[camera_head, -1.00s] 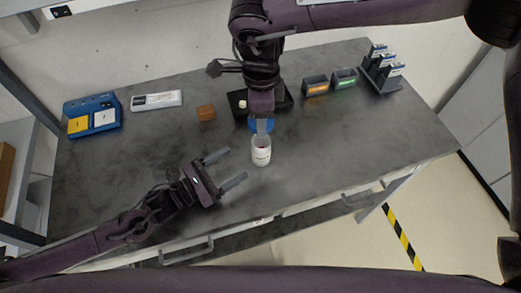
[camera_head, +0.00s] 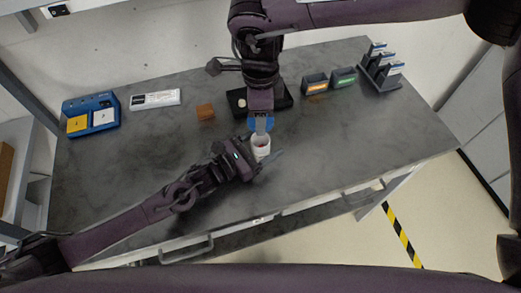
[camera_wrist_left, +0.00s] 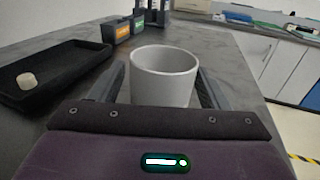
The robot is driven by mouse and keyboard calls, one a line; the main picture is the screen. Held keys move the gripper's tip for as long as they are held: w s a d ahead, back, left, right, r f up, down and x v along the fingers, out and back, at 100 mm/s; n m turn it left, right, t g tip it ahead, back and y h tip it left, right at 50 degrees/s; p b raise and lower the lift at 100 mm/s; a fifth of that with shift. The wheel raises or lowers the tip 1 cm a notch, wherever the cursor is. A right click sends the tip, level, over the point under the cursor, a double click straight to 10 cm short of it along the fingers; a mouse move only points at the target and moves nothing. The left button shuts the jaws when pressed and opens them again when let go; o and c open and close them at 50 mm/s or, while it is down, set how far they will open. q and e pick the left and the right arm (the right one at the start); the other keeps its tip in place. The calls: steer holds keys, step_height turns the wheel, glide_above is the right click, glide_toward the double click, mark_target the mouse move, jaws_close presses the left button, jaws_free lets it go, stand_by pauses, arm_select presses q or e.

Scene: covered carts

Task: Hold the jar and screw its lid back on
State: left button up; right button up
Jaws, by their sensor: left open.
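The white jar (camera_head: 261,150) stands upright and open on the grey table. In the left wrist view the jar (camera_wrist_left: 163,80) shows its open rim, with a finger on each side. My left gripper (camera_head: 264,153) is open around the jar, and contact with its wall cannot be made out. My right gripper (camera_head: 261,124) points down from the top, its fingers over the blue lid (camera_head: 269,124). The lid appears held above and just behind the jar; the fingers hide part of it. Neither lid nor right gripper shows in the left wrist view.
A black tray (camera_head: 283,102) with a small pale piece (camera_head: 242,102) lies behind. A brown block (camera_head: 205,112), blue holder (camera_head: 91,115), white device (camera_head: 155,99), two small bins (camera_head: 329,82) and a rack (camera_head: 381,72) stand around. The table's front right is clear.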

arm_select(q)
steer(key=shift+w+d, duration=0.2)
steer(key=shift+d, duration=0.1)
steer(key=c, duration=1.5)
arm_select(e)
steer(key=shift+f, duration=2.5)
